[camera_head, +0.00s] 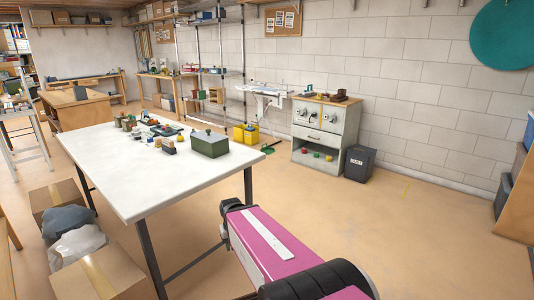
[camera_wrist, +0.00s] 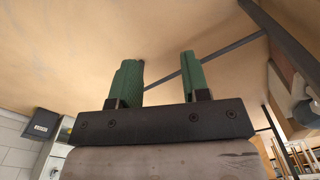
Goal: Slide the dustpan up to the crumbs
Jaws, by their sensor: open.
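A small green object (camera_head: 267,149) lies on the floor by the yellow bucket in the head view. It may be the dustpan, but it is too small to be sure. I cannot make out any crumbs on the floor or on the white table (camera_head: 110,158). My gripper (camera_wrist: 160,60) shows in the wrist view with its two green fingers apart and nothing between them. Behind the fingers are bare tan floor and a thin dark bar. I cannot make out my gripper in the head view.
The white table holds a green box (camera_head: 209,145) and several small items. Cardboard boxes (camera_head: 103,275) and bags stand at its left. A yellow bucket (camera_head: 246,134), a grey cabinet (camera_head: 324,137) and a dark bin (camera_head: 359,164) line the wall.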

